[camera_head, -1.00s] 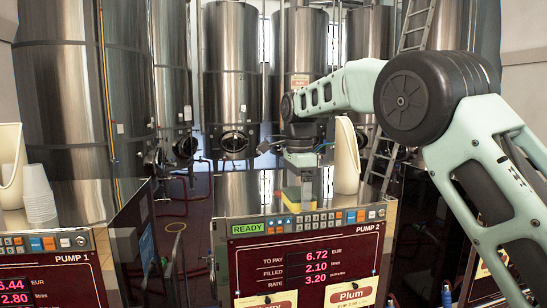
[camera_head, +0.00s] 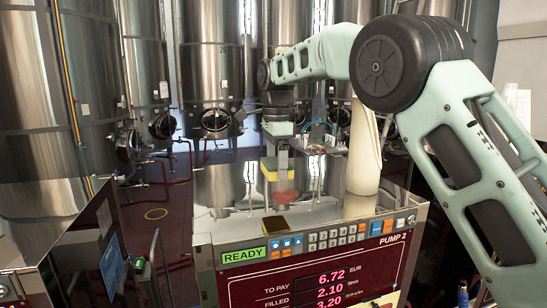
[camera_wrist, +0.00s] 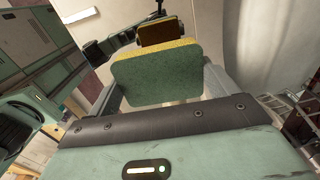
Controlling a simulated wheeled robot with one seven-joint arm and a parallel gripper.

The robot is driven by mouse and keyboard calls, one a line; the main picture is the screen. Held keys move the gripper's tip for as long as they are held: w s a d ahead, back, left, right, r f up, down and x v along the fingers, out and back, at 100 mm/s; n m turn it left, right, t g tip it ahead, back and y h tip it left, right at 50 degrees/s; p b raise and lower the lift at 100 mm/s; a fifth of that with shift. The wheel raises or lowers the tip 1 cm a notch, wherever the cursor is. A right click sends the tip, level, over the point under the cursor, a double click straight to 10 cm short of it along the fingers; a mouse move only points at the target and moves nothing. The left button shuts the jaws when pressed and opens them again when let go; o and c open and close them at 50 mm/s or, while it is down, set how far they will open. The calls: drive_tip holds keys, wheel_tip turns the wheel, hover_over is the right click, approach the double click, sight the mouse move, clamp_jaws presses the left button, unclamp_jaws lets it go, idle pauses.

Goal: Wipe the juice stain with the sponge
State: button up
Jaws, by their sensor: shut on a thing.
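My gripper (camera_head: 279,149) is shut on a yellow and green sponge (camera_head: 279,170) over the steel top (camera_head: 225,205) of Pump 2. In the wrist view the sponge (camera_wrist: 155,78) shows its green face and a yellow edge between my fingers. A reddish patch (camera_head: 286,196), seemingly the juice stain, shows on the steel just below the sponge.
A tall white jug (camera_head: 363,160) stands on the pump top, right of my gripper. Steel tanks (camera_head: 210,60) stand behind. The top's left side is clear.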

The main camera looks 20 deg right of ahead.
sight(305, 196)
drive_tip(key=shift+f, duration=2.75)
drive_tip(key=shift+f+b, duration=0.5)
drive_tip(key=shift+f, duration=0.45)
drive_tip(key=shift+d, duration=1.9)
drive_tip(key=shift+s+d+f+p, duration=0.1)
drive_tip(key=shift+d+p, duration=0.25)
drive_tip(key=shift+d, duration=1.8)
